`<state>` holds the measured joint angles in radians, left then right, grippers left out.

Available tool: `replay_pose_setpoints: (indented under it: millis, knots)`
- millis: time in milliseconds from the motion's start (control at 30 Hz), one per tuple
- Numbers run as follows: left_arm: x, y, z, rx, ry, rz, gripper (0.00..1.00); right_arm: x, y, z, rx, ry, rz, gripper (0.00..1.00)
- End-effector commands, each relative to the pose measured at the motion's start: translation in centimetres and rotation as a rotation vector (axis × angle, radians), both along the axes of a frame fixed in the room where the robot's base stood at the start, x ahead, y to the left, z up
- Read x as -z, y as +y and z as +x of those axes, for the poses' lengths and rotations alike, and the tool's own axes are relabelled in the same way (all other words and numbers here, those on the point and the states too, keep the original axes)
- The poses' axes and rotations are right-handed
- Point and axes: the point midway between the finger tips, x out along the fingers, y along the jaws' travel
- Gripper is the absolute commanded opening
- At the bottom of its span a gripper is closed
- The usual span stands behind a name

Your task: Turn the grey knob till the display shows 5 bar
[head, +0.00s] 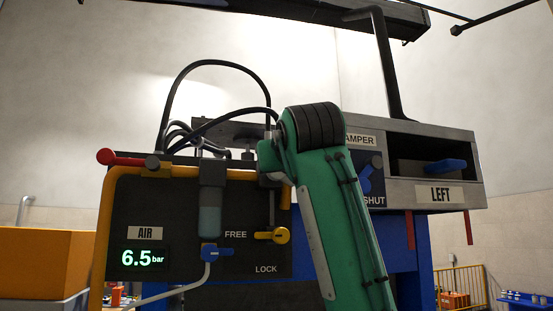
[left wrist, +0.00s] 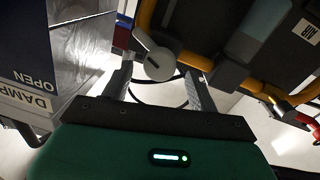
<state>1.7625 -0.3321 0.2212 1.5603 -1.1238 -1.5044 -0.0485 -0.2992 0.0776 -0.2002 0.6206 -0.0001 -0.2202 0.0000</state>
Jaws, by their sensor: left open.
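The display (head: 142,257) under the AIR label reads 6.5 bar in green digits. My left gripper (left wrist: 160,72) is open, with one finger on each side of the knob as seen from the wrist. I cannot tell whether the fingers touch it. In the head view my green arm stands in front of the panel and hides the knob and the fingertips. My right gripper is not in view.
The damper box with a blue handle (head: 446,166) is at right. Black hoses loop above.

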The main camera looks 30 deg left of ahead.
Motion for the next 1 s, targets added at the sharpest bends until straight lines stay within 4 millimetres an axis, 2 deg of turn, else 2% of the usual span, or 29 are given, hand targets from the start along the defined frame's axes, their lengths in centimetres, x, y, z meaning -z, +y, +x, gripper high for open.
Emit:
replay_pose_setpoints:
  millis: [33,300,700,733,933,1000]
  knots:
    - [-0.5,0.7,0.8,-0.001,0.002,0.001,0.60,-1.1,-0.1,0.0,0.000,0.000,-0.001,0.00]
    - [-0.2,3.1,3.2,0.001,0.001,0.002,0.60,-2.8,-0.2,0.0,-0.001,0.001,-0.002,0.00]
    - [0.0,3.6,3.8,0.001,0.000,0.002,0.60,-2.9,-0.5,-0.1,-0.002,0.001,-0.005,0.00]
    - [0.0,3.6,3.8,0.001,0.000,0.002,0.58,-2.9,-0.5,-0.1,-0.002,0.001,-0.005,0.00]
    - [0.0,3.6,3.7,0.001,0.001,0.001,0.19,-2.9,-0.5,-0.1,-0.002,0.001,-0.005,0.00]
    - [0.1,3.6,3.8,0.001,0.001,0.001,0.17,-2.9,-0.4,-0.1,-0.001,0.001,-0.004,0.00]
